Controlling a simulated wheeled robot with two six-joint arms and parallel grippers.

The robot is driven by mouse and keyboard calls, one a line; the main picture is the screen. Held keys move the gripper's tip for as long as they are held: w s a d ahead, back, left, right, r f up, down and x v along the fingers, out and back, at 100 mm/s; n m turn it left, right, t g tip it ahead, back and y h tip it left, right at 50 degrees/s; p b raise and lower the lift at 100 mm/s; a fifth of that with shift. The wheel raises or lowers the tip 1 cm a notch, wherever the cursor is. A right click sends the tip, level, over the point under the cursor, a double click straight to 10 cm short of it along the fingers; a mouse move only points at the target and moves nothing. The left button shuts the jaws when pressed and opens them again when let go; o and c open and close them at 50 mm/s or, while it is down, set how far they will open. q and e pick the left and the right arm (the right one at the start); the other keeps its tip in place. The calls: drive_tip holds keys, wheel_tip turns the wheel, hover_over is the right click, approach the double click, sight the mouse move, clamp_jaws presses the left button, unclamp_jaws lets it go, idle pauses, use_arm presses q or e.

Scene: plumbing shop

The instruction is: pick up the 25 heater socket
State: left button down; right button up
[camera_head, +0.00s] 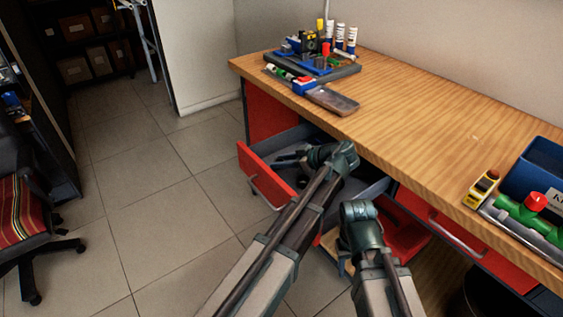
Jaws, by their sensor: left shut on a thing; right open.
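My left arm reaches into the open top drawer (262,176) at the left end of the workbench. My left gripper (288,158) is low inside this drawer, small and dark, pointing left. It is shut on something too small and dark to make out. I cannot pick out the 25 heater socket for certain; the dark shapes in the drawer run together with the gripper. My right arm is bent in front of the bench, right of the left arm, and its gripper is hidden behind its own links.
A red drawer (455,232) is at right. A chair (22,215) stands left; the floor between is clear.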

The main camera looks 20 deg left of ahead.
use_arm(q)
wheel_tip(320, 180, up, 10)
drive_tip(key=p, duration=0.9)
drive_tip(key=shift+f, duration=0.15)
